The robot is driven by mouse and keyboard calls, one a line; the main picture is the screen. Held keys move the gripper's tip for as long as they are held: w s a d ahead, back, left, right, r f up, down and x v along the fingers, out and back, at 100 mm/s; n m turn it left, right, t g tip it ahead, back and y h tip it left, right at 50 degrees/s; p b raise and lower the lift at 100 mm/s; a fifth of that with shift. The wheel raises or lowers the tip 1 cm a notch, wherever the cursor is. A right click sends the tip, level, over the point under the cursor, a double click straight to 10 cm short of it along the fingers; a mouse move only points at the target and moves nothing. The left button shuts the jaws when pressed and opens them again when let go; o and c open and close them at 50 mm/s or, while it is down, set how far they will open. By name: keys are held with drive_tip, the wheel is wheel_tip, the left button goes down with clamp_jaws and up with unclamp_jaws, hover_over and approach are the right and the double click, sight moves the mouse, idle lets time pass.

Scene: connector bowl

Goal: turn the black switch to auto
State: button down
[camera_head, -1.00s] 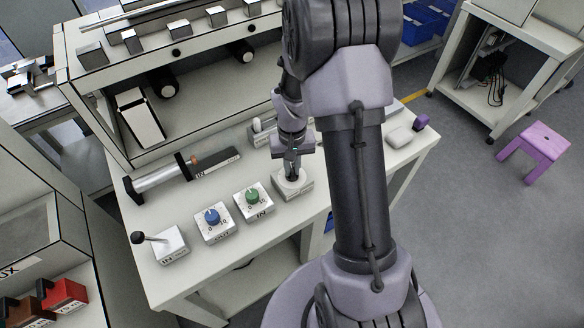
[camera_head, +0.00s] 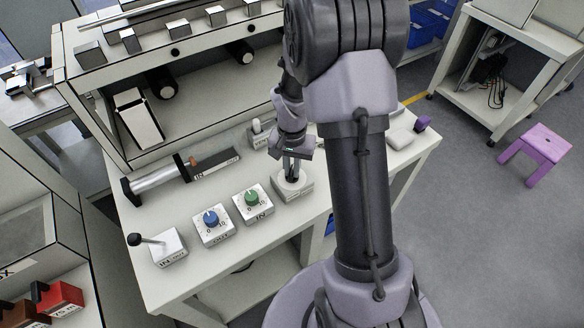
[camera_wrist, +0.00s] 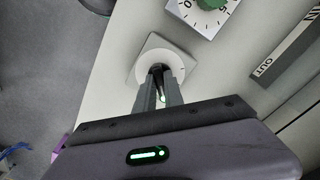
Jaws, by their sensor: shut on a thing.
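The black switch sits on a white square base with a round dial plate (camera_head: 293,184), on the bench right of the green knob. In the wrist view its round plate (camera_wrist: 177,62) shows between and beyond the fingers. My gripper (camera_head: 291,175) points down at it, and in the wrist view the fingers (camera_wrist: 159,76) are closed around the dark switch at the plate's centre. The fingers hide most of the switch, and I cannot read its labels or tell which position it points to.
The green knob (camera_head: 251,197) and blue knob (camera_head: 211,217) boxes stand to the left, then a lever box (camera_head: 168,247). A slide bar unit (camera_head: 190,174) lies behind them. A shelf rises at the back. A purple stool (camera_head: 535,154) stands on the floor.

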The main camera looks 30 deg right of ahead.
sight(292, 171)
drive_tip(key=c, duration=1.4)
unclamp_jaws()
drive_tip(key=shift+c, duration=0.2)
drive_tip(key=shift+r, duration=0.1)
wheel_tip(292, 171, up, 17)
drive_tip(key=p, duration=0.6)
drive_tip(key=shift+r, duration=0.1)
drive_tip(key=s+a+r+n+t+y+b, duration=0.2)
drive_tip(key=s+a+r, duration=0.6)
drive_tip(key=s+a, duration=0.8)
drive_tip(key=s+n+t+b, duration=0.1)
drive_tip(key=n+t+b, duration=0.1)
drive_tip(key=t+b, duration=0.1)
drive_tip(key=shift+a+r+t, duration=0.15)
drive_tip(key=shift+a+t, duration=0.05)
drive_tip(key=shift+t, duration=0.2)
